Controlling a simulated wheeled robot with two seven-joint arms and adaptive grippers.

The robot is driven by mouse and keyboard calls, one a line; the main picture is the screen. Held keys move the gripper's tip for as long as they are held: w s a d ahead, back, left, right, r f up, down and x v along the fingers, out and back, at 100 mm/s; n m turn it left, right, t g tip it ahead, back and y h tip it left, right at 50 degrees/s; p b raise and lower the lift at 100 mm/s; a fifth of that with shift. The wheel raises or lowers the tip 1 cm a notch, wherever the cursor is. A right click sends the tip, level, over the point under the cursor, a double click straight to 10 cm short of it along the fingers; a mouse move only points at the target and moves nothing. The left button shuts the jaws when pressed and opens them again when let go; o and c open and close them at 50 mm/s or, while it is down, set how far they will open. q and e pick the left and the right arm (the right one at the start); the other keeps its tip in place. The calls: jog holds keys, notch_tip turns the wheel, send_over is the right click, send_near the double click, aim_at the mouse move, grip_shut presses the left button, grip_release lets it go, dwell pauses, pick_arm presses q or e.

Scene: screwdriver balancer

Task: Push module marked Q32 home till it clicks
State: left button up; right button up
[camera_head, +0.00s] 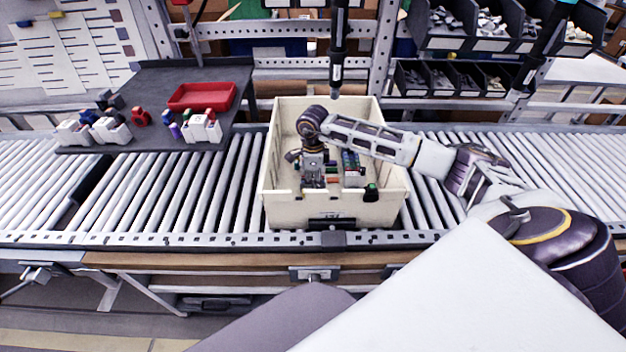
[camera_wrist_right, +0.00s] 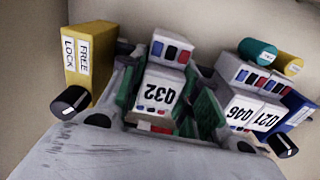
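The module marked Q32 (camera_wrist_right: 157,88) is white with red and blue blocks on top. It sits near the middle of the right wrist view, its lettering upside down, with green boards (camera_wrist_right: 206,112) close on both sides. I cannot tell how deep it sits. My right gripper (camera_head: 312,182) points down into the cream bin (camera_head: 385,212) in the head view, over the modules. In the wrist view, dark and grey parts flank Q32, but whether the fingers touch it is unclear. My left gripper is not in view.
Modules Q46 (camera_wrist_right: 240,108) and Q21 (camera_wrist_right: 269,117) stand right of Q32. A yellow block marked FREE and LOCK (camera_wrist_right: 88,58) is at left. The bin's walls surround them, on a roller conveyor (camera_head: 215,190). A red tray (camera_head: 203,96) lies on the dark side table.

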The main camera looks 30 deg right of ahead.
jog(key=o, duration=1.2)
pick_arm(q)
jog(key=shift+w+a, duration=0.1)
pick_arm(e)
jog(key=shift+r, duration=0.35)
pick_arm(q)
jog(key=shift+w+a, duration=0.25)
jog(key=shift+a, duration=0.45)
pick_arm(e)
jog(key=shift+r, duration=3.65)
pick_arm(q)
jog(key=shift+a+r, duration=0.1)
